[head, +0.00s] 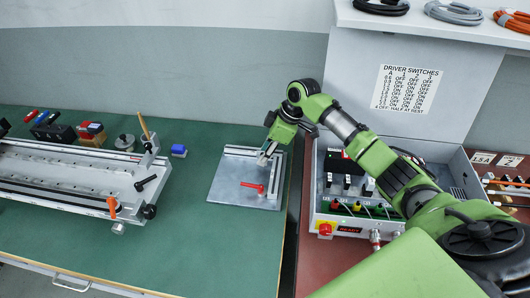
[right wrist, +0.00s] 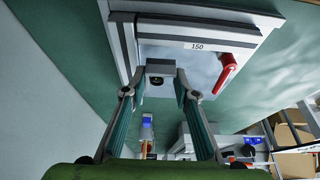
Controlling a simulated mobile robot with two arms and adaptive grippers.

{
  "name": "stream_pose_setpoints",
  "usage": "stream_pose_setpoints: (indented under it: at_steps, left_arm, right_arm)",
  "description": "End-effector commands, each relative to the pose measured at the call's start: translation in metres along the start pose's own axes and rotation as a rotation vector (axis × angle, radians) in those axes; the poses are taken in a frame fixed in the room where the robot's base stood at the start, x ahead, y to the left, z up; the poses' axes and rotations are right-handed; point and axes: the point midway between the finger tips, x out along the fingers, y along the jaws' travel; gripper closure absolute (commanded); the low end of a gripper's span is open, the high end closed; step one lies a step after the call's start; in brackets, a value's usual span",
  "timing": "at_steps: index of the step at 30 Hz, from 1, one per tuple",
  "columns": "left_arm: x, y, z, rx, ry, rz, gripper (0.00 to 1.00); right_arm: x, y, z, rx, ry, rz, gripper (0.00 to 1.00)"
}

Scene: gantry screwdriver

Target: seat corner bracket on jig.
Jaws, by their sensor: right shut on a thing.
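The jig (head: 228,187) is a grey metal plate with raised rails along its back and right edges and a red clamp lever (head: 253,187). In the right wrist view the jig (right wrist: 190,58) bears a "150" label, and the red lever (right wrist: 227,72) is beside it. My right gripper (head: 267,153) is over the jig's back right area, shut on the corner bracket (right wrist: 159,72), a small grey block with a dark hole. The bracket sits between both fingertips, close to the jig; whether it touches the plate or rails I cannot tell. My left gripper is out of view.
A long metal fixture (head: 75,178) with an orange lever lies on the green bench at left. A grey driver cabinet (head: 345,215) stands right of the jig. Green bench in front of the jig is clear.

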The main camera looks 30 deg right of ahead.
Motion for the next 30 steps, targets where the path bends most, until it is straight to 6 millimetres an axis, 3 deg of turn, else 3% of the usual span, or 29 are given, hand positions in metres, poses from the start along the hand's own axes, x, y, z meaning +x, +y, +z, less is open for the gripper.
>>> stream_pose_setpoints:
  at_steps: [30]
  left_arm:
    - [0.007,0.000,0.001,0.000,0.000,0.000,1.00]
  right_arm:
    - [0.024,0.000,0.010,0.000,0.000,0.000,0.93]
